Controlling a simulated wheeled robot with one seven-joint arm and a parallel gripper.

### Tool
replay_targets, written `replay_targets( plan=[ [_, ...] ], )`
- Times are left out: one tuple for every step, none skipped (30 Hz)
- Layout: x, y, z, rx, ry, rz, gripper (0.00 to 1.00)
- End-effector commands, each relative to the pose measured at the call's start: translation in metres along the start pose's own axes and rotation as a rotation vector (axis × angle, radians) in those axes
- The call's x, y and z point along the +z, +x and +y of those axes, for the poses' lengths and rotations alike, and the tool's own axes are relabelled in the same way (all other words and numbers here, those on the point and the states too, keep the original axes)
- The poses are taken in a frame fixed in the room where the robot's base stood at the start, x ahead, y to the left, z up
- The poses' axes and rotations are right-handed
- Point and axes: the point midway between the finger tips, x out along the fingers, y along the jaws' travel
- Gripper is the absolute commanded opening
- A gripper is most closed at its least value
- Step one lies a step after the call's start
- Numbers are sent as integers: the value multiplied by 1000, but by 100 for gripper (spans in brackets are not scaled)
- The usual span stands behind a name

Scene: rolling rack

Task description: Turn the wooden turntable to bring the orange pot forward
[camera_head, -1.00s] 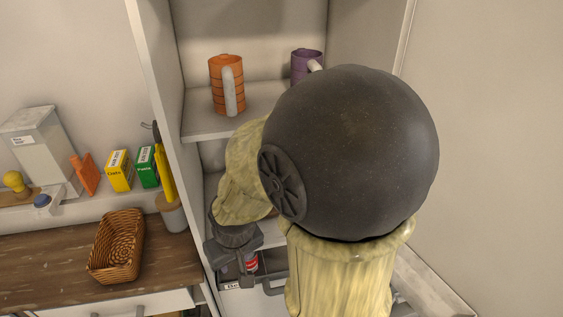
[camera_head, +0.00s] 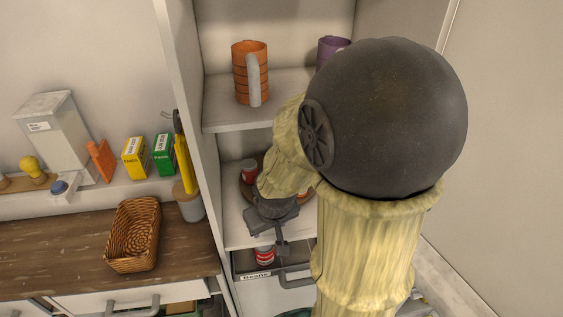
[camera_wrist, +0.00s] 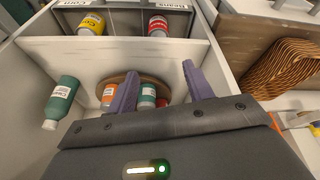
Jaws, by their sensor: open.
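The wooden turntable (camera_wrist: 150,82) stands on a cabinet shelf, and part of it shows in the head view (camera_head: 246,193) behind my arm. In the wrist view, the orange pot (camera_wrist: 109,96) with a white label is on it, left of my left finger. A teal pot (camera_wrist: 147,97) and a partly hidden red pot (camera_wrist: 161,103) show between my fingers. A red pot (camera_head: 249,170) is visible on the turntable in the head view. My gripper (camera_wrist: 160,70) is open, its fingers spread over the turntable area. Contact with anything cannot be told.
A pulled-out drawer below holds a yellow can (camera_wrist: 91,24) and a red can (camera_wrist: 158,26). An orange mug (camera_head: 250,75) and a purple mug (camera_head: 331,50) are on the shelf above. A wicker basket (camera_head: 133,235) sits on the counter at left.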

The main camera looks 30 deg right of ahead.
Motion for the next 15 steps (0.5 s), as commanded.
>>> replay_targets(
  plan=[
    [-8,5,14,17,0,29,51],
    [-14,8,22,26,-4,53,51],
    [-21,12,34,37,-14,88,51],
    [-27,15,42,44,-21,114,51],
    [-32,18,51,49,-28,142,51],
    [-39,22,62,53,-37,178,51],
    [-44,25,69,54,-44,207,51],
    [-48,27,77,55,-51,234,51],
    [-53,30,86,53,-60,271,51],
    [-57,32,93,50,-66,301,51],
    [-60,33,100,46,-71,329,51],
    [-64,35,109,38,-77,369,51],
    [-66,36,115,32,-81,398,51],
    [-69,37,121,23,-84,429,51],
    [-71,37,128,11,-86,471,51]
  ],
)
